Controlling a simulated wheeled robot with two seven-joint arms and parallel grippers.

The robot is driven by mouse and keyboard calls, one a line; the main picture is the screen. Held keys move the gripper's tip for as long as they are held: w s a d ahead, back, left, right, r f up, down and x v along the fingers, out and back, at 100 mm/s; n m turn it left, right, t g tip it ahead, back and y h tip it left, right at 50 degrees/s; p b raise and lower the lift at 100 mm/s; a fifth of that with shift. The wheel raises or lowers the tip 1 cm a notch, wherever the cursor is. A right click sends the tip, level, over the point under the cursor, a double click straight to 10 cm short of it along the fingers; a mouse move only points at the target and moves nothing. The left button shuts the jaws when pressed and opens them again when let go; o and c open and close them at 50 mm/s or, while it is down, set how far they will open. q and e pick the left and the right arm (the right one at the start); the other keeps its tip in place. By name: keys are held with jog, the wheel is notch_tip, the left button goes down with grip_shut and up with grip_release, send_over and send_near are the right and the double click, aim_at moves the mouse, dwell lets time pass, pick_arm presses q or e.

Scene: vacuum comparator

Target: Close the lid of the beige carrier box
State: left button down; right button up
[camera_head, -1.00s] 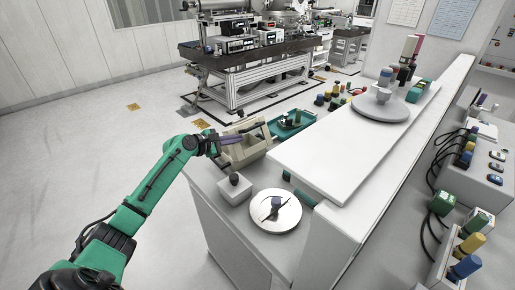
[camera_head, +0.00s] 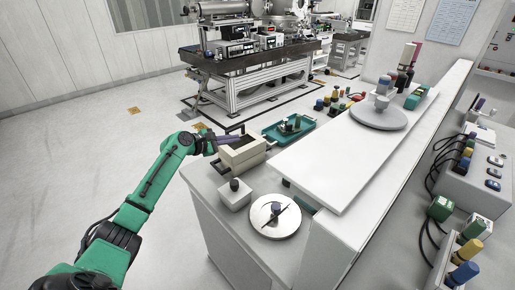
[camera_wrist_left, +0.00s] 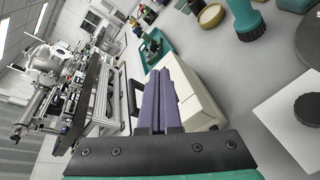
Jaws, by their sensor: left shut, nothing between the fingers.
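The beige carrier box (camera_head: 243,158) stands on the grey bench near its far left end, in the head view. Its pale near side faces me, with a darker area above it. I cannot tell whether the lid is fully down. In the left wrist view the box (camera_wrist_left: 195,98) is a cream block just right of the fingers, partly hidden by them. A dark handle (camera_wrist_left: 131,97) shows left of the fingers. My left gripper (camera_head: 238,138) is shut and empty, its purple fingers at the box's upper side; contact is unclear. My right gripper is not in view.
A teal tray (camera_head: 270,134) with small parts lies behind the box. A white block with a dark knob (camera_head: 235,196) and a round silver plate (camera_head: 264,221) stand nearer. A raised white shelf (camera_head: 330,165) borders the bench on the right. Open floor lies left.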

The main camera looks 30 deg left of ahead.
pick_arm(q)
jog(key=s+a+p, duration=0.2)
jog(key=s+p, duration=0.1)
jog(key=s, duration=0.3)
jog(key=shift+s+a+p, duration=0.25)
jog(key=shift+a+p, duration=0.05)
jog(key=shift+p, duration=0.05)
jog(key=shift+f, duration=0.1)
